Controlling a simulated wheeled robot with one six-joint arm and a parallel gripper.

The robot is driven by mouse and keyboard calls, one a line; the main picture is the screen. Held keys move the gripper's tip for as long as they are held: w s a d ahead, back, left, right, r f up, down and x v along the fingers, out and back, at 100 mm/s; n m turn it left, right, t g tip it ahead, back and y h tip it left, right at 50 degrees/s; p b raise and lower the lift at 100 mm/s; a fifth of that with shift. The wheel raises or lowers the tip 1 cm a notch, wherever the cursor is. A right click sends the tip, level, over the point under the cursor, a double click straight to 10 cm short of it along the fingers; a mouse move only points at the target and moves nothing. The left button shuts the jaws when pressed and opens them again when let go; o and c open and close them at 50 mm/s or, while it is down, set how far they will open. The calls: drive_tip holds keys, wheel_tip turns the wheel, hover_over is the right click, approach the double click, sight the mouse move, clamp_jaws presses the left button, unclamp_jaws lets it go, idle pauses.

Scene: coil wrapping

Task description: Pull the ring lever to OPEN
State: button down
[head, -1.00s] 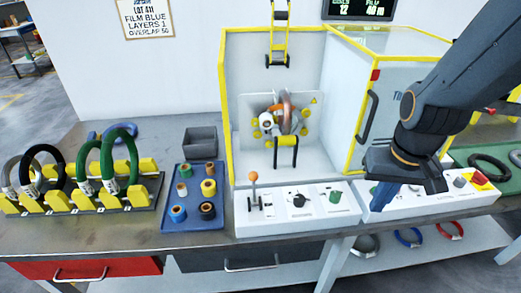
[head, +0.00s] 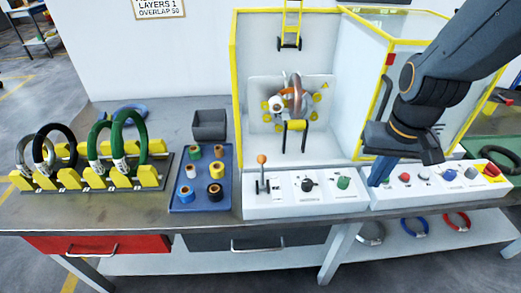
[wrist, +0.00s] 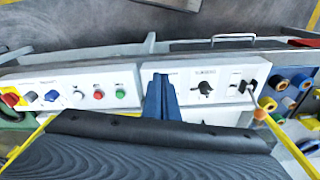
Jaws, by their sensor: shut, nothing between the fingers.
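The ring lever (head: 262,173) has an orange knob on an upright stem and stands at the left end of the white control panel (head: 350,207) in the head view. In the wrist view the gripper (wrist: 161,98) hangs between the black rotary knob and the green button.
A yellow-framed machine (head: 236,90) holds a coil ring (head: 297,98) behind the panel. A blue tray (head: 231,190) of tape rolls lies left of the lever. A rack of coils (head: 160,178) stands further left. The black knob (head: 307,184) and green knob (head: 343,182) stand between gripper and lever.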

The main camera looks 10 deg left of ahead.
drive_tip(key=w+a+r+n+b, duration=0.1)
drive_tip(key=w+a, duration=0.3)
drive_tip(key=a, duration=0.3)
drive_tip(key=w+a+r+n, duration=0.2)
drive_tip(key=w+a, duration=0.2)
drive_tip(key=a, duration=0.3)
wheel_tip(320, 180, up, 2)
drive_tip(key=n+y, duration=0.1)
drive_tip(key=n, duration=0.1)
hover_over(262, 170)
drive_tip(key=w, duration=0.3)
drive_tip(key=shift+s+a+r+b, duration=0.1)
drive_tip(key=shift+a+b, duration=0.1)
drive_tip(key=shift+b, duration=0.15)
wheel_tip(262, 170, down, 10)
drive_tip(key=w+p, duration=0.1)
drive_tip(key=p, duration=0.1)
drive_tip(key=shift+a, duration=0.45)
